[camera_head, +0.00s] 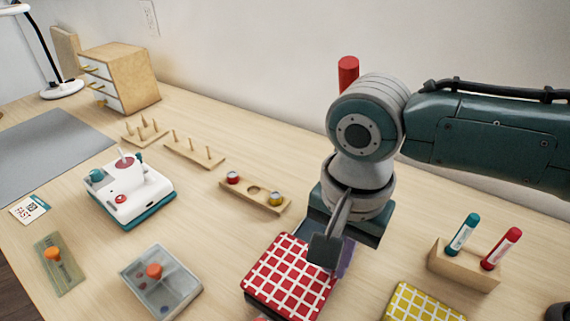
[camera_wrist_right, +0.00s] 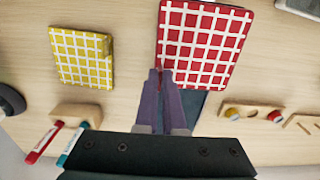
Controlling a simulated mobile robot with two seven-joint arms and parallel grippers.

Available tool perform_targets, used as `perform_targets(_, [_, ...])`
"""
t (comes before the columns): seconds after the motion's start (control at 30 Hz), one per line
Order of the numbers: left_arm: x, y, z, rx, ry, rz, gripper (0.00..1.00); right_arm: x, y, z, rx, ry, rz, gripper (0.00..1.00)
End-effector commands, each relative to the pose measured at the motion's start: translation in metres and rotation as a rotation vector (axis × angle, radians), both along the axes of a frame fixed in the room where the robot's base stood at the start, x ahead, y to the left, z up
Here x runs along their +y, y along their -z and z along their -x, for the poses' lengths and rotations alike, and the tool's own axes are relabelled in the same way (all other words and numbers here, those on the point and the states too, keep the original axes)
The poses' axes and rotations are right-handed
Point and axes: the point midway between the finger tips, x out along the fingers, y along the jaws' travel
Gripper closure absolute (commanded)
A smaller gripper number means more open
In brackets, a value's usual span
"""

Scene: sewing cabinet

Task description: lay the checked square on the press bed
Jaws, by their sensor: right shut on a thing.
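A red and white checked square (camera_head: 289,275) is at the bottom middle of the head view; it also shows at the top of the right wrist view (camera_wrist_right: 203,40). My right gripper (camera_head: 328,258) is shut on its edge, with the fingertips close together in the wrist view (camera_wrist_right: 160,78). I cannot tell whether the square is lifted clear of the table. A yellow and white checked square (camera_head: 424,303) lies to the right; it also shows in the wrist view (camera_wrist_right: 82,57). I cannot pick out the press bed for sure. My left gripper is not in view.
A white machine with a teal base (camera_head: 130,193) stands at left. A grey tray (camera_head: 182,268), an orange-knobbed plate (camera_head: 58,266), a two-spool holder (camera_head: 258,199) and a wooden marker block (camera_head: 465,266) stand around the square. Some bare table lies between them.

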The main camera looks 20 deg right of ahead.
Motion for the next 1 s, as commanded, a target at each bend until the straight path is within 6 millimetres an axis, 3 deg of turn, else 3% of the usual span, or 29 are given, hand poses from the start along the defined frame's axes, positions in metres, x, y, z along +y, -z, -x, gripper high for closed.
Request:
perform_targets(0.1, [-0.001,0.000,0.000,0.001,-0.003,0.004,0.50,0.000,0.000,0.000,0.000,0.000,0.000,1.00])
perform_targets(0.43, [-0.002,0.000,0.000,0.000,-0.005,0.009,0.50,0.000,0.000,0.000,0.000,0.000,0.001,0.59])
perform_targets(0.77, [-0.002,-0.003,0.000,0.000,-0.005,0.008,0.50,0.000,-0.006,0.000,0.000,0.001,0.001,0.59])
perform_targets(1.0, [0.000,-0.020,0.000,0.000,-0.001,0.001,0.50,0.000,-0.052,-0.001,-0.003,-0.001,-0.001,0.59])
